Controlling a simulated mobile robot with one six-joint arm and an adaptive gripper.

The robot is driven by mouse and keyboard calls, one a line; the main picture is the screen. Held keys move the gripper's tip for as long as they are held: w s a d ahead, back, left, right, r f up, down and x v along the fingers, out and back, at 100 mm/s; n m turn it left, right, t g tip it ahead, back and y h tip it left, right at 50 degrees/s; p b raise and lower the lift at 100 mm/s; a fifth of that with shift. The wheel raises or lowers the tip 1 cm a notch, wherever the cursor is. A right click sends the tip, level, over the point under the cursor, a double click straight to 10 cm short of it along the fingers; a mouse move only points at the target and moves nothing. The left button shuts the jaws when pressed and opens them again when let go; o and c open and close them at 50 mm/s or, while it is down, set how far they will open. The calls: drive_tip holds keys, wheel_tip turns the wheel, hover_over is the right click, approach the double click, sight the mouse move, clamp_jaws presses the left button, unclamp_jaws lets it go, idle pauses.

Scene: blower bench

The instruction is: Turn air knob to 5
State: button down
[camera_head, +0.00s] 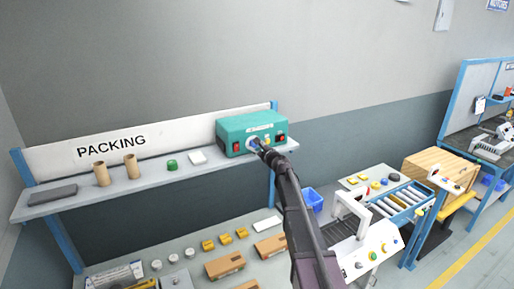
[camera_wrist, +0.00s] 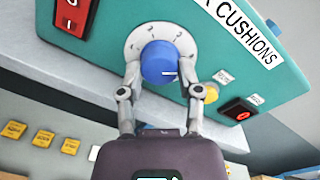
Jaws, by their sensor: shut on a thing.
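The air knob (camera_wrist: 157,60) is a round blue knob on a white numbered dial (camera_wrist: 137,36), on the front of a teal box (camera_head: 247,126). My gripper (camera_wrist: 159,72) has one finger on each side of the knob and is shut on it. A short white mark on the knob's face sits right of its middle in the wrist view. A few dial numbers show above the knob, too small to read surely; the fingers hide part of the dial. In the head view my gripper (camera_head: 259,147) covers most of the knob.
A red switch (camera_wrist: 74,15) is left of the dial; a yellow button (camera_wrist: 211,93) and another red switch (camera_wrist: 241,113) are right. The box stands on a shelf (camera_head: 140,183) with cardboard tubes (camera_head: 130,166), a green roll (camera_head: 172,165) and a white block (camera_head: 197,158).

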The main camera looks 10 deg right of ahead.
drive_tip(key=m, duration=0.4)
drive_tip(key=shift+w+m, duration=0.1)
drive_tip(key=shift+m, duration=0.2)
drive_tip(key=m, duration=0.4)
drive_tip(key=shift+a+t+b, duration=0.1)
drive_tip(key=shift+t+b, duration=0.2)
drive_tip(key=shift+b, duration=0.05)
drive_tip(key=shift+c, duration=1.3)
unclamp_jaws()
drive_tip(key=shift+s+f, duration=0.1)
drive_tip(key=shift+s, duration=0.1)
drive_tip(key=v, duration=1.2)
drive_tip(key=shift+w, duration=0.1)
